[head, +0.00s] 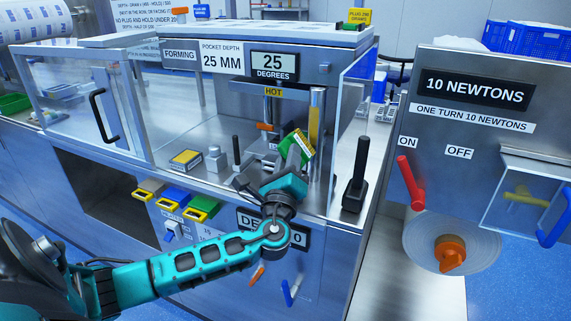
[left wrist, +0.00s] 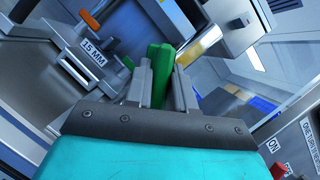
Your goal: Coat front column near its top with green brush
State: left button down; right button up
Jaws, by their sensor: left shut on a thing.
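My left gripper (head: 296,157) is inside the open front of the forming station, shut on the green brush (head: 293,141). In the left wrist view the green brush (left wrist: 160,72) stands between the two fingers (left wrist: 162,88). The front column (head: 316,115) is a shiny upright cylinder with a yellow tint, just right of and behind the brush. A yellow shiny cylinder, apparently this column, shows in the left wrist view (left wrist: 194,46), right of the brush tip. I cannot tell whether brush and column touch. My right gripper is not in view.
Clear guard panels stand left (head: 75,100) and right (head: 347,125) of the opening. A black upright handle (head: 357,175) stands right. A yellow-and-black box (head: 186,160) and a small metal piece (head: 215,158) lie on the deck. A "HOT" label (head: 273,92) hangs above.

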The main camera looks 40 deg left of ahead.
pick_arm(q)
jog(key=shift+w+a+b, duration=0.25)
jog(key=shift+w+b, duration=0.15)
jog(key=shift+w, duration=0.5)
dwell(0.6)
jog(key=shift+d, duration=0.15)
jog(key=d, duration=0.1)
jog(key=w+d, duration=0.1)
jog(key=d, duration=0.1)
jog(key=shift+d, duration=0.3)
jog(key=shift+s, duration=0.1)
jog(key=shift+s+a+r+b, duration=0.1)
jog(key=shift+s+a+b, duration=0.1)
jog(key=shift+a, duration=0.8)
jog(key=shift+s+a+b, duration=0.15)
jog(key=shift+s+a, duration=0.05)
jog(key=shift+a, duration=0.8)
